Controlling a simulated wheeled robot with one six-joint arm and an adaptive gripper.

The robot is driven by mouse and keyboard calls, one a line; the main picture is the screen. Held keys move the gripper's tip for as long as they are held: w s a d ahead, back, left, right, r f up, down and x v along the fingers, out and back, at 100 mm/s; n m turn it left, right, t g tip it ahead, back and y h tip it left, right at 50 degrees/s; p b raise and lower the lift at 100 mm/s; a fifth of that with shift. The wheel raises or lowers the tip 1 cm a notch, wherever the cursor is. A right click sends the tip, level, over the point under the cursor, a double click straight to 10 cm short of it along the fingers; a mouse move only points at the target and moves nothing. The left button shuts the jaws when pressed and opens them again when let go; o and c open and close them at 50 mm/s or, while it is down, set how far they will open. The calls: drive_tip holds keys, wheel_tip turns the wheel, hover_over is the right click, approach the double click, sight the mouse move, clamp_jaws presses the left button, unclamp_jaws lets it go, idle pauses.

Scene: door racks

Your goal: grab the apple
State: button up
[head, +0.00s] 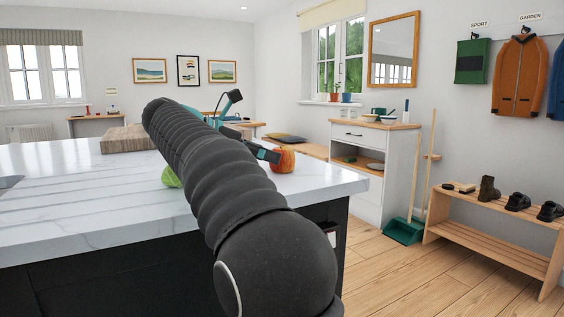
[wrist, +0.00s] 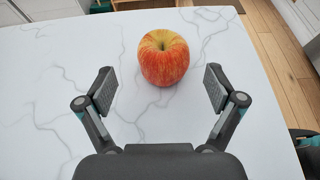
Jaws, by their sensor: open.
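The red and yellow apple (wrist: 163,58) stands upright on the white marble-look countertop (wrist: 50,110). In the wrist view it lies just beyond and between my open fingertips, with nothing touching it. My gripper (wrist: 160,88) is open and empty, its two fingers spread on either side. In the head view the apple (head: 283,159) is near the counter's right end, right beside my gripper (head: 268,155). My arm hides much of the gripper and the middle of the counter there.
A green fruit (head: 171,177) is partly hidden behind my arm. A wooden board (head: 127,139) lies farther back on the counter. The counter's right edge is close to the apple. A white cabinet (head: 374,185) and a shoe bench (head: 490,235) stand to the right.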

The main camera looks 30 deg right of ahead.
sight(282, 161)
drive_tip(key=x, duration=0.4)
drive_tip(key=shift+s+d+f, duration=0.25)
drive_tip(key=shift+d, duration=0.05)
drive_tip(key=c, duration=1.3)
